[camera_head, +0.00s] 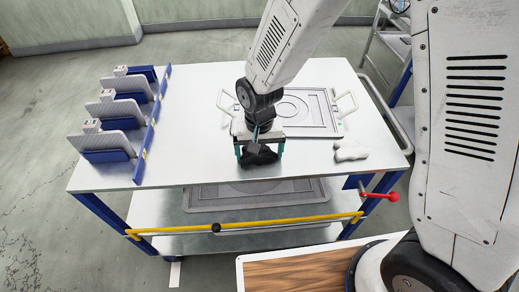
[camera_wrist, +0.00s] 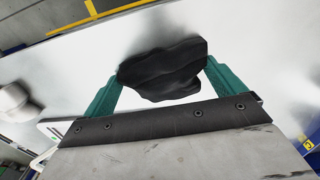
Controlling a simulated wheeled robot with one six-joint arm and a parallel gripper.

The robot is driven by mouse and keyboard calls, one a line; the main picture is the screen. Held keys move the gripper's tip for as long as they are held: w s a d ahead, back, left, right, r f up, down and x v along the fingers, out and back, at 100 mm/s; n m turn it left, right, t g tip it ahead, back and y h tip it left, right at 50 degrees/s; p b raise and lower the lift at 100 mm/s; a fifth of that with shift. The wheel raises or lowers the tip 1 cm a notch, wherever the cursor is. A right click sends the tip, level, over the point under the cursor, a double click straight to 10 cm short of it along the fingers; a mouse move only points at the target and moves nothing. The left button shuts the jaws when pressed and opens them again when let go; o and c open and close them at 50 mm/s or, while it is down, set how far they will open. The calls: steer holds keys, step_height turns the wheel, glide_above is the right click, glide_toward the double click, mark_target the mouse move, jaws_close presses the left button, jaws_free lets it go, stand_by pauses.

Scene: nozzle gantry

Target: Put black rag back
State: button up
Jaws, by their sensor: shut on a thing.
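The black rag (camera_head: 259,157) is a crumpled dark cloth over the white tabletop, near the middle of the cart's front half. My gripper (camera_head: 259,152) points down at it with its teal fingers on either side. In the wrist view the black rag (camera_wrist: 163,68) fills the space between the two teal fingertips of my gripper (camera_wrist: 162,78), which are shut on it. I cannot tell whether the rag touches the table or hangs just above it.
A white rag (camera_head: 350,150) lies right of my gripper. A grey framed plate (camera_head: 318,130) with handles lies behind. Blue-and-grey holders (camera_head: 108,143) line the left side behind a blue rail (camera_head: 152,125). The tabletop (camera_head: 195,150) between is clear. A yellow bar (camera_head: 260,224) crosses the cart's front.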

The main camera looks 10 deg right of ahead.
steer(key=o, duration=0.6)
step_height(320, 180, up, 12)
steer(key=f, duration=0.1)
steer(key=s+d+r, duration=0.2)
steer(key=d+r, duration=0.5)
steer(key=shift+t, duration=0.6)
steer(key=s+d+r, duration=0.3)
steer(key=s+d, duration=0.1)
steer(key=s, duration=0.1)
steer(key=s+d+r, duration=0.2)
steer(key=s+d, duration=0.3)
steer(key=s, duration=0.1)
steer(key=s+d+r, duration=0.3)
steer(key=s+d, duration=0.1)
steer(key=s, duration=0.2)
steer(key=shift+s+d+r, duration=0.2)
steer(key=shift+d+r, duration=0.1)
steer(key=shift+d, duration=0.1)
